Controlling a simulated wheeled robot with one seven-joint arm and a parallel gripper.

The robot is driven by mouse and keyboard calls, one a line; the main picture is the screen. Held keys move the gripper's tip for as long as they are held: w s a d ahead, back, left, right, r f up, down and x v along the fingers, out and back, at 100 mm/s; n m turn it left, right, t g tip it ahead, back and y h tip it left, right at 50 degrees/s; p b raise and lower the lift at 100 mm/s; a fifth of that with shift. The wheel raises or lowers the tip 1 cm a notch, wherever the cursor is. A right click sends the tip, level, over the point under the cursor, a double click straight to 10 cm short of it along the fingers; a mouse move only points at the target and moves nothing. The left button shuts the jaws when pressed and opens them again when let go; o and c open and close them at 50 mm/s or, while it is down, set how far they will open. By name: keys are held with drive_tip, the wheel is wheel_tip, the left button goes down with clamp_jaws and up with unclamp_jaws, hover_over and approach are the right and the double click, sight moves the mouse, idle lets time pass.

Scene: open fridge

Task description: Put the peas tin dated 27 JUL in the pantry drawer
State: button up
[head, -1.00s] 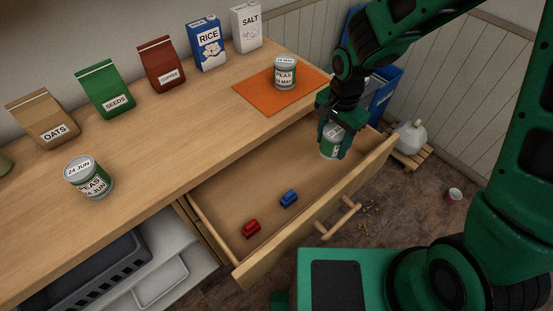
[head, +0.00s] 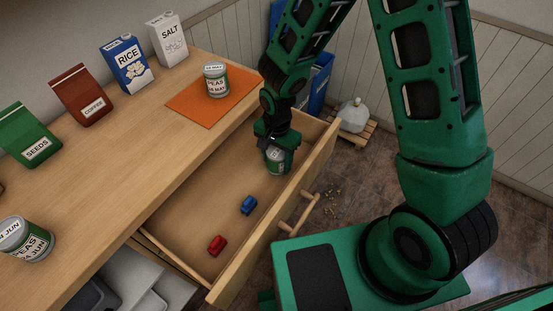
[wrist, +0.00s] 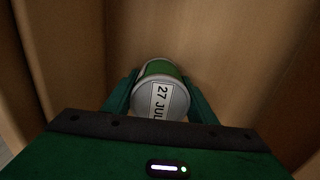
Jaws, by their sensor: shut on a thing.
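My gripper (head: 275,155) is shut on a green and white tin (head: 276,160) inside the open pantry drawer (head: 190,230), towards its far end. In the wrist view the tin's lid (wrist: 160,99) reads 27 JUL, and a gripper finger stands on each side of it. Drawer wood surrounds the tin there. I cannot tell whether the tin touches the drawer floor. A second peas tin marked MAY (head: 216,82) stands on the orange mat. A third peas tin marked JUN (head: 25,240) stands on the counter at the left.
A blue toy (head: 248,205) and a red toy (head: 217,245) lie in the drawer's nearer part. Salt (head: 167,40), rice (head: 126,65), coffee (head: 82,95) and seeds (head: 28,135) packs line the counter's back. The drawer floor between toys and gripper is bare.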

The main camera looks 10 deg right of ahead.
drive_tip(key=shift+f, duration=0.2)
drive_tip(key=o, duration=1.4)
drive_tip(key=shift+f, duration=0.1)
wheel_tip(320, 180, up, 12)
drive_tip(key=shift+r, duration=0.15)
